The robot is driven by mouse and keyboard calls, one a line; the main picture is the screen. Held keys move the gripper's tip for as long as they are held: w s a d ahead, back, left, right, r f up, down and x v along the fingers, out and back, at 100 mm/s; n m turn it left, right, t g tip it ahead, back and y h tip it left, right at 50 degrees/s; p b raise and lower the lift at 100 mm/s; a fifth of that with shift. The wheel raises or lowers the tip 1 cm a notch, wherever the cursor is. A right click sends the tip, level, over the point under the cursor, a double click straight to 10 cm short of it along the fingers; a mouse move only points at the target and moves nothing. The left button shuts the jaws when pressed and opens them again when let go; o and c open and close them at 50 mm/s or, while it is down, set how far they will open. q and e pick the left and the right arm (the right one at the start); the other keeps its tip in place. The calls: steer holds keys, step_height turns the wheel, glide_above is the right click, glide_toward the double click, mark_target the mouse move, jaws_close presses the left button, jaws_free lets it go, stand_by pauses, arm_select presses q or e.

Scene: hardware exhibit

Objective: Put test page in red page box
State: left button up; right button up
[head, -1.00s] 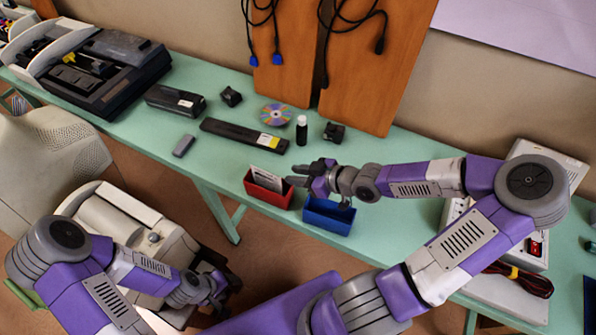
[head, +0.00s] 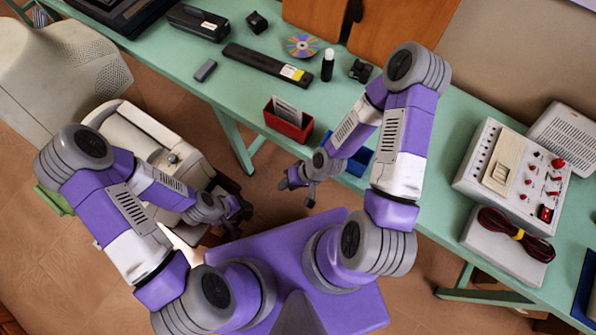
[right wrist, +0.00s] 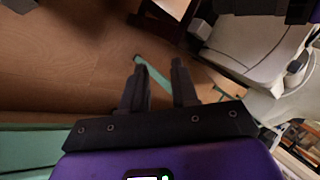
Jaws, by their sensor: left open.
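The red page box (head: 284,125) sits at the front edge of the green table. A white and grey test page (head: 288,111) stands tilted inside it, its upper part showing above the rim. My right gripper (head: 297,194) is apart from the box, below it in the head view and off the table's front edge. In the right wrist view its fingers (right wrist: 160,88) are spread with nothing between them. My left gripper (head: 246,208) is open and low by the white machine, away from the box; its fingertips are hard to make out.
A blue box (head: 357,160) stands right of the red one, partly hidden by my right arm. A dark bar (head: 262,64), a disc (head: 303,46) and a bottle (head: 327,65) lie behind. A white control unit (head: 505,170) is at right. A white machine (head: 150,140) stands in front of the table.

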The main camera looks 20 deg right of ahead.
steer(key=shift+s+d+f+m+g+h, duration=0.25)
steer(key=shift+s+d+f+h, duration=0.3)
steer(key=shift+s+f, duration=0.25)
steer(key=shift+s+d+f+m+g+h, duration=0.25)
steer(key=shift+s+d+f+h, duration=0.25)
steer(key=shift+f, duration=0.35)
